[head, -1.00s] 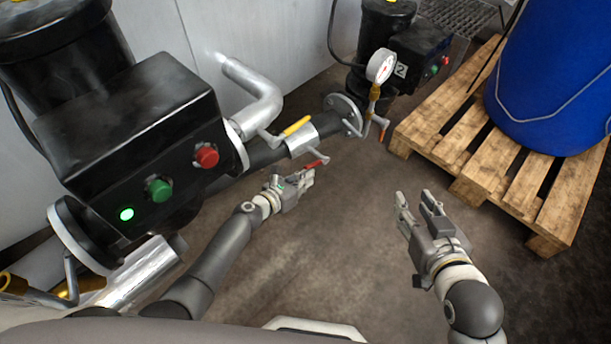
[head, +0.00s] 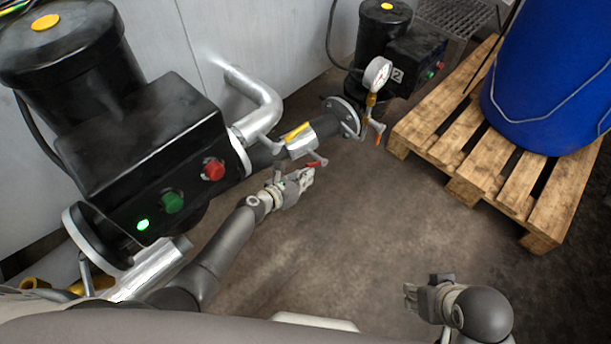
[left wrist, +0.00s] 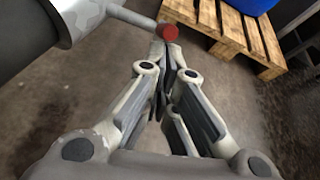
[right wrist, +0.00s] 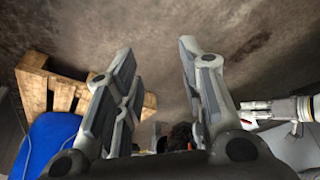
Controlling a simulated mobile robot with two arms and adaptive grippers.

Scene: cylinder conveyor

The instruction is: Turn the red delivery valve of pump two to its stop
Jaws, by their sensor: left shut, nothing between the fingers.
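The red valve lever (head: 314,164) sticks out from the silver valve body on the dark pipe between the two pumps. Its round red end (left wrist: 169,32) shows in the left wrist view just beyond the fingertips. My left gripper (head: 308,176) is shut and empty beside the lever; I cannot tell whether it touches it. The fingertips (left wrist: 165,52) are together in the left wrist view. My right gripper (head: 410,296) is held low, away from the valves. Its fingers (right wrist: 158,55) stand apart and empty in the right wrist view. Pump two (head: 397,55) bears a "2" plate at the back.
A yellow lever (head: 297,132) sits just above the red one, and an orange-tipped lever (head: 379,138) hangs below the gauge (head: 377,73). A black control box (head: 150,150) stands left. A wooden pallet (head: 465,190) with a blue drum (head: 545,80) stands right. The middle floor is clear.

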